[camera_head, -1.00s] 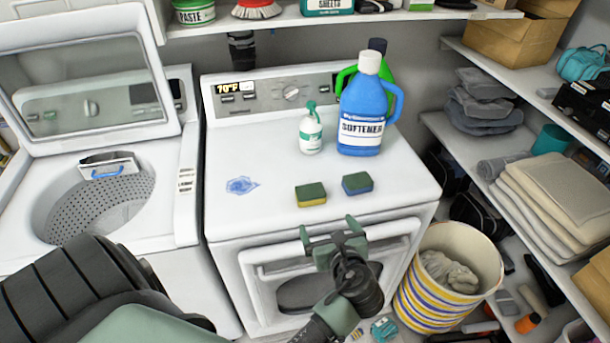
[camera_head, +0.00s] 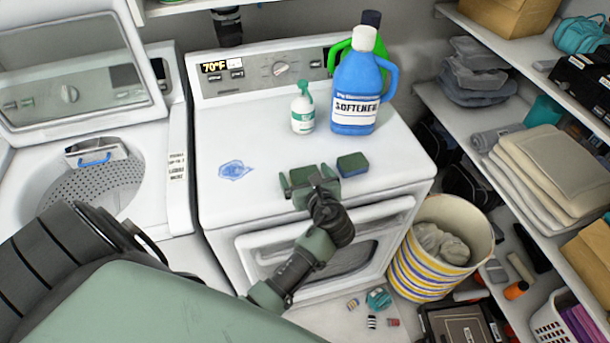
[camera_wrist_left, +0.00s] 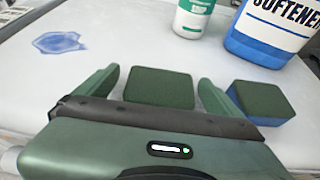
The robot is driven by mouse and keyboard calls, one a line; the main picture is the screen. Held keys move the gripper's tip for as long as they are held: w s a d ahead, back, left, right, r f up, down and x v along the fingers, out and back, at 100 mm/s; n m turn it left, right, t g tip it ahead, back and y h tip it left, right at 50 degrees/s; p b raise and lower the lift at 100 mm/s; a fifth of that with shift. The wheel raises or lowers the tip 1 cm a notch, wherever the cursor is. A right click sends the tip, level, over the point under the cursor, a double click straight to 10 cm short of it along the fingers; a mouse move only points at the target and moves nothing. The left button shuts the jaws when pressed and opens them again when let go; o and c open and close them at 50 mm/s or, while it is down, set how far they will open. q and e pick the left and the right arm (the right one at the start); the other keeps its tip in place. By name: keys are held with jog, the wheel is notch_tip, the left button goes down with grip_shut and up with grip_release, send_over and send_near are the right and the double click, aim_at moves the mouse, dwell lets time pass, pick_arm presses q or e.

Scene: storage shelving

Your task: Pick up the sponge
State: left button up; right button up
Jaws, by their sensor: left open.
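A sponge with a green top (camera_head: 303,173) lies on the dryer top near its front edge; its yellow lower part is hidden now. In the left wrist view this sponge (camera_wrist_left: 160,86) sits between the fingers. My left gripper (camera_head: 308,178) is open, with one finger on each side of the sponge and gaps showing beside it. A second sponge, green over blue (camera_head: 352,165), lies just to the right, and in the left wrist view it (camera_wrist_left: 262,102) is close outside the right finger. My right gripper is not in view.
A blue softener bottle (camera_head: 355,92), a green bottle behind it and a small white spray bottle (camera_head: 302,112) stand farther back. A blue stain (camera_head: 235,171) marks the dryer top (camera_head: 260,150). A striped basket (camera_head: 420,268) stands right of the dryer. An open washer is left.

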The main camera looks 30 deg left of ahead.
pick_arm(q)
jog(key=shift+d, duration=0.1)
jog(key=c, duration=1.4)
jog(key=shift+r, duration=0.1)
